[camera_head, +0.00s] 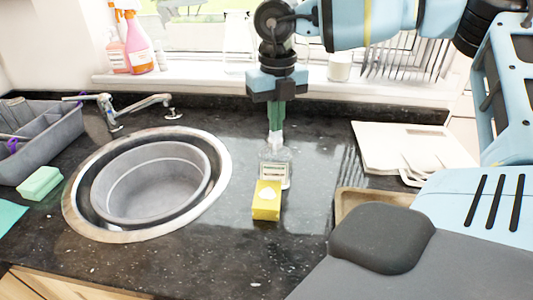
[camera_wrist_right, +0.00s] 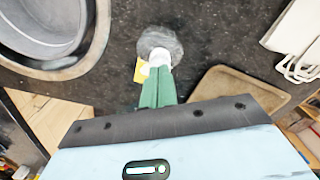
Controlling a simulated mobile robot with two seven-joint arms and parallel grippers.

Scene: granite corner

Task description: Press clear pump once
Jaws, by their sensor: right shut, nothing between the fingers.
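A clear pump bottle (camera_head: 275,168) with a white pump head (camera_head: 276,138) stands upright on the dark granite counter, right of the sink. My right gripper (camera_head: 276,122) points down with its green fingers shut and empty, right over the pump head. In the right wrist view the fingertips (camera_wrist_right: 158,72) overlap the white pump top (camera_wrist_right: 158,57), with the clear bottle (camera_wrist_right: 160,42) below. Whether the tips touch the pump is hard to tell. My left gripper is not in view.
A yellow sponge (camera_head: 266,203) with a white patch stands just in front of the bottle. The round sink (camera_head: 215,195) with a grey basin (camera_head: 150,185) is to the left. A white board (camera_head: 400,142) and a brown tray (camera_head: 350,200) are at the right.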

